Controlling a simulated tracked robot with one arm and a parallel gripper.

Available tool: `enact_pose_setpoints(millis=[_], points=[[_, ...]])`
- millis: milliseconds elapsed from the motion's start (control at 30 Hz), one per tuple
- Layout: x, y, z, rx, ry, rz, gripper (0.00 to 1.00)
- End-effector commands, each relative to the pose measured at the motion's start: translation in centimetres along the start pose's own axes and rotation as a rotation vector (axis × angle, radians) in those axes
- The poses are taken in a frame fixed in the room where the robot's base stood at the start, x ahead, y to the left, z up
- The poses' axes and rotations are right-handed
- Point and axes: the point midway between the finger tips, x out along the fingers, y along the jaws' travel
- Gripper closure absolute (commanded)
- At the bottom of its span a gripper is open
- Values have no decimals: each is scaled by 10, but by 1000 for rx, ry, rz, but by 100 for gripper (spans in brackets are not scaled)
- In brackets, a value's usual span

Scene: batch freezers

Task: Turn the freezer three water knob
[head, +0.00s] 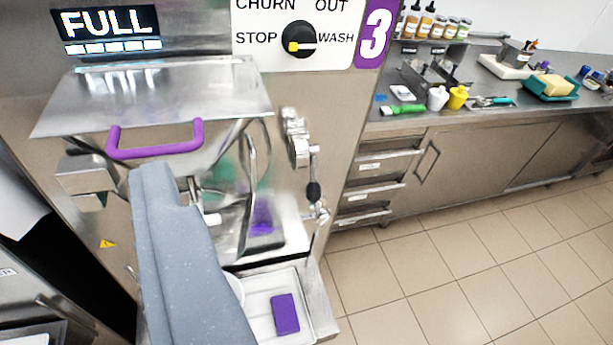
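Freezer three (340,110) fills the left of the head view, with a purple "3" label (376,32). A black dial (299,39) with a yellow-and-white pointer sits on its panel among the words CHURN, OUT, STOP and WASH. On the right of its front is a metal fitting (297,137), with a black-gripped lever (313,190) hanging below it. I cannot tell which part is the water knob. My gripper (180,190), grey-blue, reaches up in front of the freezer, left of the fitting and apart from it. Its fingers cannot be made out clearly.
A metal lid (155,95) with a purple handle (155,150) juts out above my gripper. A "FULL" display (107,25) is above it. A tray (258,308) holding a purple block (285,313) is below. A counter (480,105) stands right; the tiled floor (470,270) is clear.

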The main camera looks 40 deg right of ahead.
Motion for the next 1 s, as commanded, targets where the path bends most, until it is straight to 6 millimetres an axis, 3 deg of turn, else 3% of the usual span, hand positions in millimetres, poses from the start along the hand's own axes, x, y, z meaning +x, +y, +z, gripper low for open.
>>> enact_pose_setpoints(millis=[267, 500, 700, 1000], points=[[117, 85, 75, -43, -1, 116, 41], [202, 166, 170, -90, 12, 182, 41], [249, 225, 261, -110, 32, 203, 41], [276, 288, 402, -73, 100, 205, 41]])
